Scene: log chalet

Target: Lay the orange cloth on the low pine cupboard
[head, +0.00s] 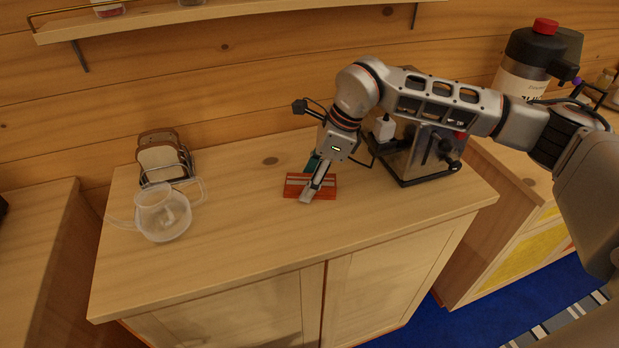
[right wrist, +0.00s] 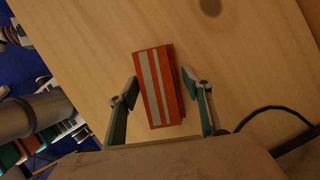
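The orange cloth (head: 327,189), folded into a small block with pale stripes, lies flat on top of the low pine cupboard (head: 235,243). In the right wrist view the cloth (right wrist: 158,88) appears between the two fingers, with a visible gap on each side. My right gripper (head: 309,181) points down over the cloth in the head view and covers its middle. The gripper (right wrist: 165,100) is open and its fingers do not appear to press on the cloth. How high the fingertips are above the top is hard to tell. My left gripper is not in view.
A clear glass jug (head: 163,214) and a toast rack with bread (head: 163,160) stand at the left of the top. A black-and-metal appliance (head: 418,160) stands close behind my right gripper. A wall shelf (head: 240,10) runs above. The front middle of the top is clear.

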